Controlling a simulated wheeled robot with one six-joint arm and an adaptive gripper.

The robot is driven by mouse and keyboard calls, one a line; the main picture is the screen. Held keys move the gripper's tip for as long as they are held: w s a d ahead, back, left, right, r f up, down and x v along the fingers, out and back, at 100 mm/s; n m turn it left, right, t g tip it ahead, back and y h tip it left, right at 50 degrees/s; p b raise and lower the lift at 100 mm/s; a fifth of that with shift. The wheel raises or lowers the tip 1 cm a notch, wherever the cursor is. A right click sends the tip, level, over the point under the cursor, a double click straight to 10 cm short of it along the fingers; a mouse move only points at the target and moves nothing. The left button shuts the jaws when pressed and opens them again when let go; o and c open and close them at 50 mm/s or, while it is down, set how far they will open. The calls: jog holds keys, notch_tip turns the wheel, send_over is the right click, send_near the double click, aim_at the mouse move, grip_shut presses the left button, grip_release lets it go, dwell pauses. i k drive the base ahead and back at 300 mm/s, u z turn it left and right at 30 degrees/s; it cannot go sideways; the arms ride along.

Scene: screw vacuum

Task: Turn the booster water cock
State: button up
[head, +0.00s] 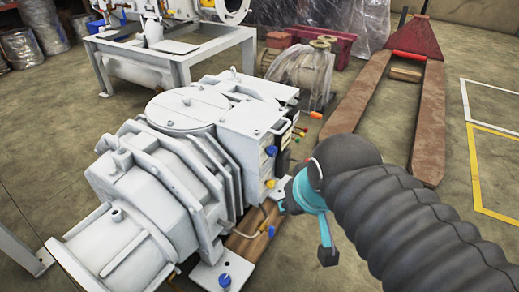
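A large pale grey pump machine (185,165) fills the left and middle of the head view. I cannot tell which of these is the booster water cock. My gripper (304,226), with teal and dark parts, is just right of the machine's lower right side. Its dark sleeve comes from the lower right. I cannot tell whether it touches any knob. Its grip is partly hidden by the wrist.
Another blue cap (224,281) sits on a foot plate at the front. An orange-tipped part (316,115) sticks out at the machine's back right. A pallet truck (429,110) stands on the floor behind right. Open floor lies at the right.

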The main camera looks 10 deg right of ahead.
aim_at(271, 231)
jog(key=u, duration=0.8)
jog(key=k, duration=0.7)
jog(key=z, duration=0.5)
